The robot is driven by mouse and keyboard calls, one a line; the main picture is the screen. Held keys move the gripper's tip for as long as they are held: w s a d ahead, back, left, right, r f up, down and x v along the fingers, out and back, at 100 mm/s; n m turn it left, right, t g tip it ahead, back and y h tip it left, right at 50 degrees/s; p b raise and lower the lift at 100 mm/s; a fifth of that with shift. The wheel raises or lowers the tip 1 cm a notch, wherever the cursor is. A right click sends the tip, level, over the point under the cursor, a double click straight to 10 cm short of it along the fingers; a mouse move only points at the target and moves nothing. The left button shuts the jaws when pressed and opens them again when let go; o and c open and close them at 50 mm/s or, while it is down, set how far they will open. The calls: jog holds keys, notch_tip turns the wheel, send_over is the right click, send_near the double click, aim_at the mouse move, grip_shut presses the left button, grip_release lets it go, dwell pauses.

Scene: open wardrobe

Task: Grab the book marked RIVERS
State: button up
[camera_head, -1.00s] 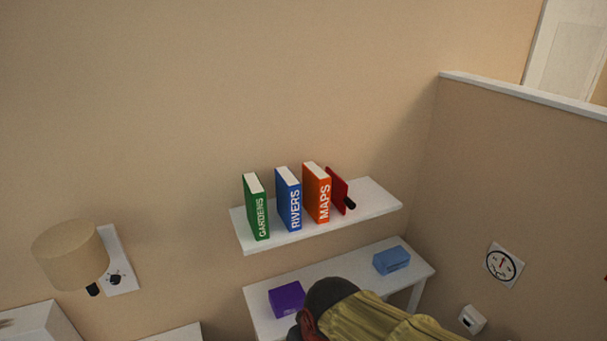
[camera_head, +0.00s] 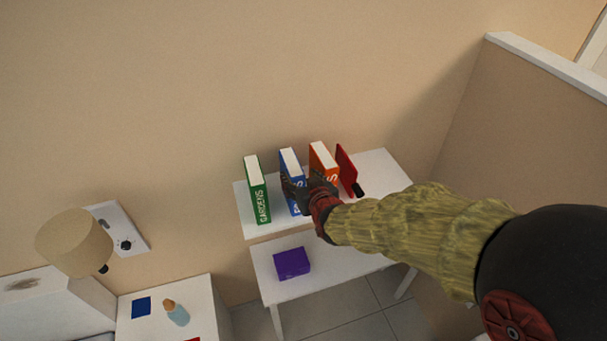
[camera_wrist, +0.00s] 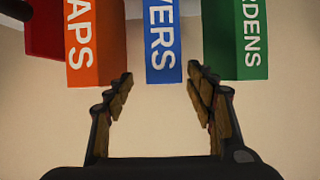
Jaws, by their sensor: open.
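The blue RIVERS book (camera_head: 291,168) stands upright on the wall shelf, between the green GARDENS book (camera_head: 257,190) and the orange MAPS book (camera_head: 323,160). My gripper (camera_head: 297,190) is in front of it and hides part of its spine in the head view. In the wrist view the blue spine (camera_wrist: 162,40) lies between my open fingertips (camera_wrist: 160,72), with clear gaps to both sides. The orange book (camera_wrist: 95,45) is close to the left finger and the green book (camera_wrist: 237,40) close to the right finger. The fingers hold nothing.
A red bookend (camera_head: 346,170) stands right of the books on the white shelf (camera_head: 385,172). Below is a white table (camera_head: 335,275) with a purple box (camera_head: 292,263). A lamp (camera_head: 75,242) is at the left. The shelf's right end is free.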

aim_at(291, 167)
jog(key=shift+a+r, duration=0.15)
jog(key=shift+r, duration=0.25)
jog(key=shift+w+a+t, duration=0.1)
jog(key=shift+w+t, duration=0.05)
jog(key=shift+t, duration=0.15)
jog(key=shift+x, duration=0.9)
jog(key=shift+p+x, duration=0.55)
jog(key=shift+x, duration=0.2)
jog(key=shift+p+x, duration=0.55)
jog(key=shift+x, duration=1.55)
jog(key=shift+a+f, duration=0.1)
jog(key=shift+f, duration=0.05)
jog(key=shift+c, duration=1.2)
jog(key=c, duration=1.1)
grip_shut()
